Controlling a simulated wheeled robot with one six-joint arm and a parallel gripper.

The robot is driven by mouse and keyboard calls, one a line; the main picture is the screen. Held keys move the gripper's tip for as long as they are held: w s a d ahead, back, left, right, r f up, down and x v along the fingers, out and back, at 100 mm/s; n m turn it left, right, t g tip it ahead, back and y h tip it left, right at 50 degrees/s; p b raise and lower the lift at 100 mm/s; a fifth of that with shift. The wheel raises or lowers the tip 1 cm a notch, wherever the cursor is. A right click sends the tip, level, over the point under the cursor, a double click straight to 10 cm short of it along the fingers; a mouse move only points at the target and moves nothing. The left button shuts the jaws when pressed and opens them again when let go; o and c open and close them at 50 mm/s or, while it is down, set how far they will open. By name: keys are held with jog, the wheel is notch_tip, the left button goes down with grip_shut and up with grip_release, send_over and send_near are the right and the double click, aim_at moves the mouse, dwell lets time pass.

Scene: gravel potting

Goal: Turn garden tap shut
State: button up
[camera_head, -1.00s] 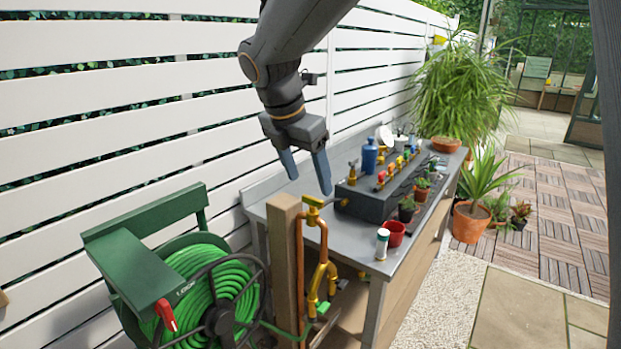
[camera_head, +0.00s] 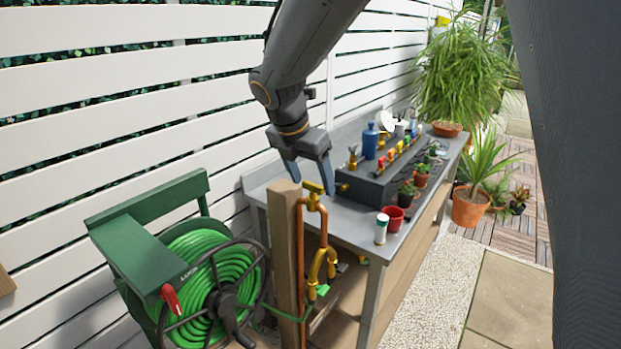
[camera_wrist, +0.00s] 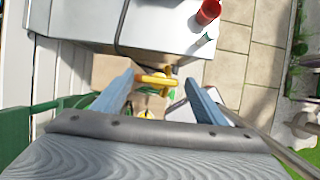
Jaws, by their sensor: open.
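The garden tap (camera_head: 313,192) is brass with a yellow cross handle, on a copper pipe beside a wooden post (camera_head: 285,250). In the wrist view its yellow handle (camera_wrist: 155,80) shows between and a little beyond my fingers. My gripper (camera_head: 311,186) is open, its two blue-grey fingers pointing down. In the head view the right fingertip is close to the tap handle; I cannot tell whether they touch. In the wrist view the gripper (camera_wrist: 160,93) has nothing between its fingers that it grips.
A green hose reel (camera_head: 205,270) stands left of the post. A grey-topped bench (camera_head: 345,225) is behind, with a red pot (camera_head: 392,218), a white-and-green tube (camera_head: 381,228), a dark valve box (camera_head: 365,187) and a blue bottle (camera_head: 370,142). Paving at right is free.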

jog(key=c, duration=1.1)
jog(key=shift+o, duration=0.2)
jog(key=shift+r+m+p, duration=0.1)
jog(key=shift+m+p, duration=0.2)
jog(key=m+g+h+p, duration=0.1)
jog(key=m+p, duration=0.2)
jog(key=shift+w+a+m, duration=0.1)
jog(key=shift+w+m, duration=0.05)
jog(key=shift+m, duration=0.25)
jog(key=m+g+p, duration=0.1)
jog(key=m, duration=0.1)
jog(key=m+p, duration=0.1)
jog(key=m, duration=0.1)
jog(key=shift+w+m+g+h, duration=0.15)
jog(key=shift+m+g+h, duration=0.15)
jog(key=shift+g+h, duration=0.1)
jog(key=m+g+p, duration=0.1)
jog(key=m, duration=0.3)
jog(key=shift+w+g, duration=0.15)
jog(key=shift+g, duration=0.25)
jog(key=shift+w+m+g+y+p, duration=0.15)
jog(key=shift+m+g+y+p, duration=0.35)
jog(key=shift+m, duration=1.9)
jog(key=shift+g, duration=0.3)
